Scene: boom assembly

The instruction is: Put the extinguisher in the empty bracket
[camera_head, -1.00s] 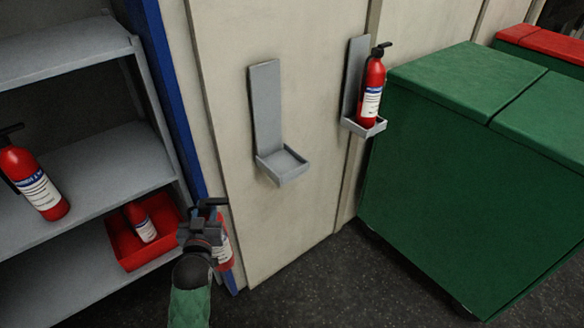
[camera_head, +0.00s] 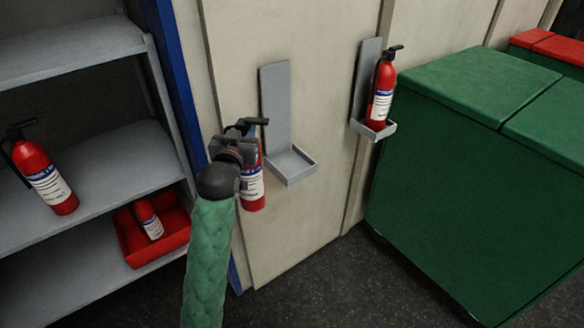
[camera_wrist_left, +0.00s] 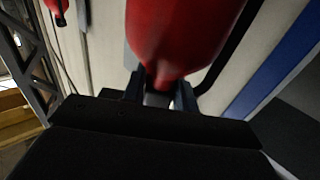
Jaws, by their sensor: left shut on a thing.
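My left gripper (camera_head: 236,142) is shut on a red extinguisher (camera_head: 253,182) with a white and blue label and holds it roughly upright. In the left wrist view the red body (camera_wrist_left: 180,35) fills the top middle between the fingers. The empty bracket (camera_head: 292,165) is a grey back plate with a shallow tray on the wall. The held extinguisher is just left of its tray in the head view; whether they touch I cannot tell. A second bracket (camera_head: 361,125) to the right holds another extinguisher (camera_head: 382,92). My right gripper is out of view.
Grey shelves (camera_head: 95,170) at left carry an extinguisher (camera_head: 45,178) and a red bin (camera_head: 172,235) with a smaller one. A blue post (camera_head: 172,75) stands beside them. A green container (camera_head: 470,150) stands at right. Dark floor is clear in front.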

